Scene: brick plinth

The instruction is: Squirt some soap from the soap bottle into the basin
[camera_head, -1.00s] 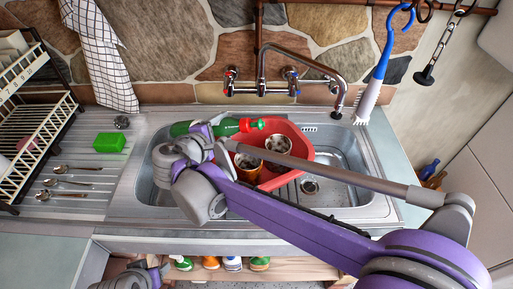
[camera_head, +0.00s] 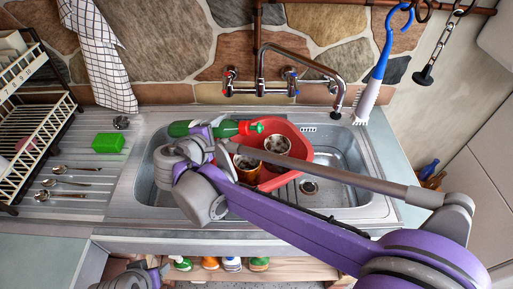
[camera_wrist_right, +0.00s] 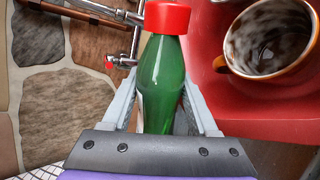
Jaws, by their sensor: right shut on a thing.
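The green soap bottle (camera_head: 228,128) with a red cap (camera_head: 244,127) lies roughly level above the sink in the head view, its cap end pointing right, at the rear left rim of the red basin (camera_head: 298,146). My right gripper (camera_head: 214,130) is shut around the bottle's body. In the right wrist view the bottle (camera_wrist_right: 162,78) sits between both fingers, red cap outward, with the basin (camera_wrist_right: 225,98) to its right. No soap stream shows. A grey and purple part of my left arm, likely the left gripper (camera_head: 150,277), shows at the bottom edge; its jaws are unclear.
Two brown-rimmed cups (camera_head: 277,144) (camera_head: 247,162) are in the basin. The tap (camera_head: 318,66) hangs behind the sink (camera_head: 345,190). A green sponge (camera_head: 108,142), several spoons (camera_head: 68,183) and a dish rack (camera_head: 28,125) are left. A blue-handled brush (camera_head: 378,75) hangs right.

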